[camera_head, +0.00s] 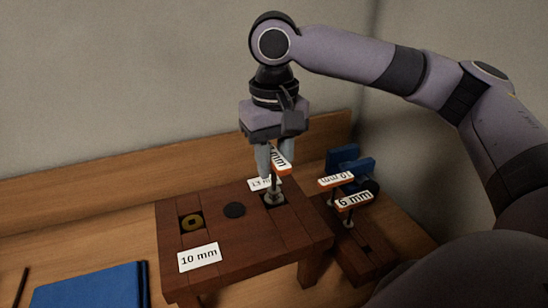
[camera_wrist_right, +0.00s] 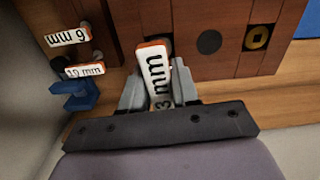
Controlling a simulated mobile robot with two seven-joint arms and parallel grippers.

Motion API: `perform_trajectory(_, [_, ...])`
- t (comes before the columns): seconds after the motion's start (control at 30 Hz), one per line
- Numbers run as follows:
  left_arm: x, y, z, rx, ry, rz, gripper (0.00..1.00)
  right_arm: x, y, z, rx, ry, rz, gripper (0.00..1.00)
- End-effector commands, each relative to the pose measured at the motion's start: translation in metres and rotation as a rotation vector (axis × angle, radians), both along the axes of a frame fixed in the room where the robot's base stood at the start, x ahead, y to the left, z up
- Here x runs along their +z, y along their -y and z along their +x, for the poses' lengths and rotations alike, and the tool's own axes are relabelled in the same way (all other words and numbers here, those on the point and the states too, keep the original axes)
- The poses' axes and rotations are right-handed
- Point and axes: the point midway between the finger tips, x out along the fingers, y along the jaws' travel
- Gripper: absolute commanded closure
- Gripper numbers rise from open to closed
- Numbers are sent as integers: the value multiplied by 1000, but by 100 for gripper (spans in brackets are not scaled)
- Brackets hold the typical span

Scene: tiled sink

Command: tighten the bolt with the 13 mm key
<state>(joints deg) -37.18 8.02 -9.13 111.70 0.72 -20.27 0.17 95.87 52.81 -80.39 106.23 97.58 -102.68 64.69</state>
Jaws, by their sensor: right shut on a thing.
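My right gripper (camera_head: 271,170) is shut on the 13 mm key (camera_head: 281,160), which has an orange-edged white label on its handle. In the right wrist view the key (camera_wrist_right: 154,68) sits between the two grey fingers, its label partly reading "3 mm". The key's shaft points down at the silvery bolt (camera_head: 273,199) in a square recess of the dark wooden block (camera_head: 255,228). The shaft's lower end appears to meet the bolt, but I cannot tell how well it is seated. A 13 mm label (camera_head: 262,185) lies behind it. My left gripper is out of view.
The 10 mm key (camera_head: 336,180) and 6 mm key (camera_head: 354,201) stand in a lower wooden rack at right, near a blue object (camera_head: 350,165). A brass fitting (camera_head: 191,222) and 10 mm label (camera_head: 199,257) are on the block's left. A blue item (camera_head: 95,288) lies front left.

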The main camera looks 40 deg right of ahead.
Motion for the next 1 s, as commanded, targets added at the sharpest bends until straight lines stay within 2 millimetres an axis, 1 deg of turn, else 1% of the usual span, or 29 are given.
perform_trajectory(0.2, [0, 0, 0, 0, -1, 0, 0, 1, 0, 0, -249, 0, 1, 92])
perform_trajectory(0.4, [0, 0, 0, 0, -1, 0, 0, 1, 0, 0, -421, 2, 0, 92])
perform_trajectory(0.7, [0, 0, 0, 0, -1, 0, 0, 2, 0, 1, -447, 5, 1, 92])
perform_trajectory(0.73, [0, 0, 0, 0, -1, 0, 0, 2, 0, 1, -447, 5, 1, 60])
perform_trajectory(0.8, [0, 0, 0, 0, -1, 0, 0, 2, 0, 1, -446, 4, 1, 40])
perform_trajectory(1.0, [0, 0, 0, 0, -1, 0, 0, 1, 0, 0, -445, 2, 0, 40])
